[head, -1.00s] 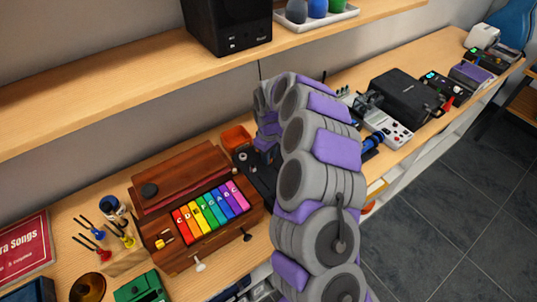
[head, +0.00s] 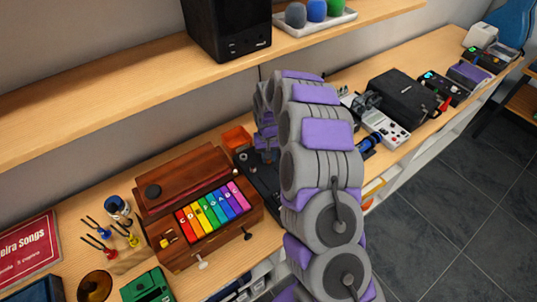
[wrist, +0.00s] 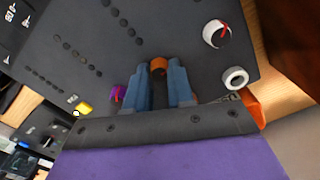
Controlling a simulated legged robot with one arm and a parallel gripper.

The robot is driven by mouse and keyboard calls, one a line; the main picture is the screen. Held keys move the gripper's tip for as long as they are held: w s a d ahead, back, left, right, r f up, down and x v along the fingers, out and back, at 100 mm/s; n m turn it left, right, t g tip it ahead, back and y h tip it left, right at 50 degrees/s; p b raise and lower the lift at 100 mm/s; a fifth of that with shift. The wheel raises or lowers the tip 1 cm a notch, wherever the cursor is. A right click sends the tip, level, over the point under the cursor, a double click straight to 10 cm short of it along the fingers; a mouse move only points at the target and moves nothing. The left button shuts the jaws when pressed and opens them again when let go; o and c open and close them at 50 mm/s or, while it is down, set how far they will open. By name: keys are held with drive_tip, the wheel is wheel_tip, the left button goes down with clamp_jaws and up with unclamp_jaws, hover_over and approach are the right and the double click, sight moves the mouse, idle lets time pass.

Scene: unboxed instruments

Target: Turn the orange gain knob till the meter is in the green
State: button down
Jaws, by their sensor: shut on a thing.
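The orange knob (wrist: 158,64) is on a dark panel (wrist: 185,30) in the wrist view. My gripper (wrist: 163,82) has its two blue fingers shut on the knob's sides; only the knob's top edge shows between the tips. A white round dial with a red mark (wrist: 216,33) is up and right of the knob; I cannot tell if it is the meter. Rows of small dark dots are left of the knob, with no green lit. In the head view the dark device (head: 262,187) is partly hidden by my arm.
A purple knob (wrist: 117,94) and a yellow knob (wrist: 86,108) are left of my fingers; a white ring (wrist: 236,77) is to the right. In the head view a wooden instrument with coloured keys (head: 212,212) stands left of the device, an orange tray (head: 236,137) behind, the shelf (head: 120,80) above.

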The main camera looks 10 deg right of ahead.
idle(0.4)
drive_tip(key=c, duration=1)
unclamp_jaws()
drive_tip(key=shift+r, duration=0.1)
wheel_tip(320, 180, up, 17)
drive_tip(key=shift+w+a+r+p, duration=0.1)
drive_tip(key=shift+p, duration=0.5)
